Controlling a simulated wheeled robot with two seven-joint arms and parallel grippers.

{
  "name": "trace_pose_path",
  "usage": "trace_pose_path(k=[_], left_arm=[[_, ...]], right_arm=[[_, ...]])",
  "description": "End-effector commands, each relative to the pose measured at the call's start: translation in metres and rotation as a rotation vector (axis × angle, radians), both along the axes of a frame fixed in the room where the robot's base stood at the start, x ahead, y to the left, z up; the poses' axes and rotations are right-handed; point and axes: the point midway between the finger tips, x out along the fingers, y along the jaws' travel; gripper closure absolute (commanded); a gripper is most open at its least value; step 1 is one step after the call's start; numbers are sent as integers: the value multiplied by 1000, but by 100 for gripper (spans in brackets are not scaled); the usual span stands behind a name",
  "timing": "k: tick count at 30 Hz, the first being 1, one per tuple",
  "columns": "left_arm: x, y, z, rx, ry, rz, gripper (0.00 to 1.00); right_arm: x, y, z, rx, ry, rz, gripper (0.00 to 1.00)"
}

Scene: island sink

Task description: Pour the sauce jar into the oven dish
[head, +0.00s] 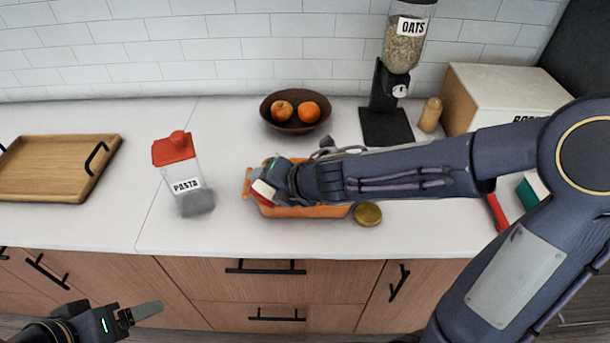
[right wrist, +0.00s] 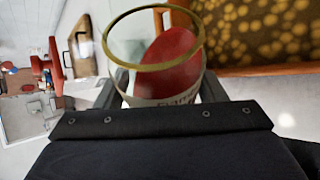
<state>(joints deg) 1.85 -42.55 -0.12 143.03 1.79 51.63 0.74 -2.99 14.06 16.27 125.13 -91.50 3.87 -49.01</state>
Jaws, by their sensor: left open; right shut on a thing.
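The sauce jar (right wrist: 172,62) is a glass jar with a gold rim, a pale label and red sauce inside. My right gripper (right wrist: 170,92) is shut on it in the right wrist view. In the head view my right gripper (head: 275,187) is over the left part of the orange oven dish (head: 310,211), and the jar is mostly hidden. The right wrist view shows the dish's orange rim (right wrist: 265,69) and yellow-brown contents beside the jar. The jar looks tilted, but I cannot tell whether sauce is flowing. My left gripper (head: 140,314) is open and empty, low in front of the cabinets.
A gold lid (head: 368,214) lies right of the dish. A pasta container with a red lid (head: 180,175) stands to its left. A fruit bowl (head: 295,112) and an oats dispenser (head: 395,80) stand behind. A wooden tray (head: 60,165) is far left.

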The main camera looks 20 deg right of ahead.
Motion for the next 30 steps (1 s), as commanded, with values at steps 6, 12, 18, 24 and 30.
trace_pose_path(k=[6, 12, 18, 24, 30], left_arm=[[0, 0, 14, 0, 0, 0, 22], [0, 0, 19, 0, 0, 0, 22], [0, 0, 43, 0, 0, 0, 22], [0, 0, 60, 0, 0, 0, 22], [0, 0, 59, 0, 0, 0, 22]], right_arm=[[0, 1, 4, 95, 57, -2, 71], [0, 1, 2, 180, 109, -2, 71], [3, -4, 12, 265, 162, -3, 71], [6, -10, 16, 339, 205, -1, 71], [6, -9, 12, 355, 214, 1, 71]])
